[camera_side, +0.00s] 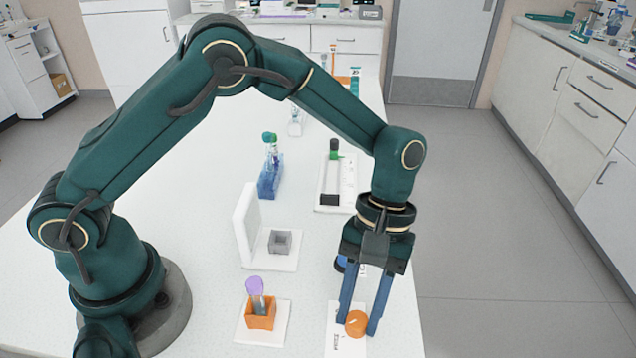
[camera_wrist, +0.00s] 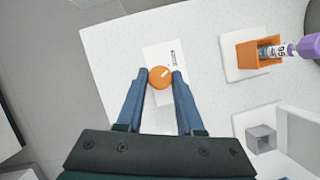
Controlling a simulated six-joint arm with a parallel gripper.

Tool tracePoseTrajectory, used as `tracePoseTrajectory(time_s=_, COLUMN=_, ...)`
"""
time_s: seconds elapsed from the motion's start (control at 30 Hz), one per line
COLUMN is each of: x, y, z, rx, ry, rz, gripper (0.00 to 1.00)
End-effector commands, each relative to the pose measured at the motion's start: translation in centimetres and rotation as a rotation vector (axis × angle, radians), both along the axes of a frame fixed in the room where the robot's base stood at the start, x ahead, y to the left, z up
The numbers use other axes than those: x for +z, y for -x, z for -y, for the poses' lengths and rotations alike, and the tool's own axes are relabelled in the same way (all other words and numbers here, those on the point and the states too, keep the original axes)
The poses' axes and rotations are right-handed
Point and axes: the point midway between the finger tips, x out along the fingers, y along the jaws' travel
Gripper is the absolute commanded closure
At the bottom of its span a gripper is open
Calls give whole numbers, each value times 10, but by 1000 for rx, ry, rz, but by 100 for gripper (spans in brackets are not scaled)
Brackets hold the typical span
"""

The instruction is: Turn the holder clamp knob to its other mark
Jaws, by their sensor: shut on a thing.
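The orange round knob (camera_side: 356,323) sits on a white labelled plate (camera_side: 338,347) near the front right edge of the table. It also shows in the wrist view (camera_wrist: 160,77), with a pale pointer line slanting up to the right. My gripper (camera_side: 357,325) points down with its two blue fingers around the knob, one on each side. In the wrist view the fingertips (camera_wrist: 160,76) are at the knob's left and right sides, shut on it. Print shows on the plate (camera_wrist: 157,52) beyond the knob, too small to read.
Left of the knob, an orange holder (camera_side: 261,316) on a white base carries a purple-capped tube (camera_side: 254,287). Behind it stand a grey block (camera_side: 279,241) by a white upright panel, a blue rack (camera_side: 270,178) and a white tray (camera_side: 347,185).

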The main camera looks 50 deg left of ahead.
Motion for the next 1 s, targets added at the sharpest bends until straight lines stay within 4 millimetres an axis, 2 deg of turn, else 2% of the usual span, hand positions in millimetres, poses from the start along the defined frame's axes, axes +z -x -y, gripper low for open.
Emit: tracePoseTrajectory(time_s=1.0, x=1, y=0, z=7, rx=-891, ry=-1, rz=0, gripper=100)
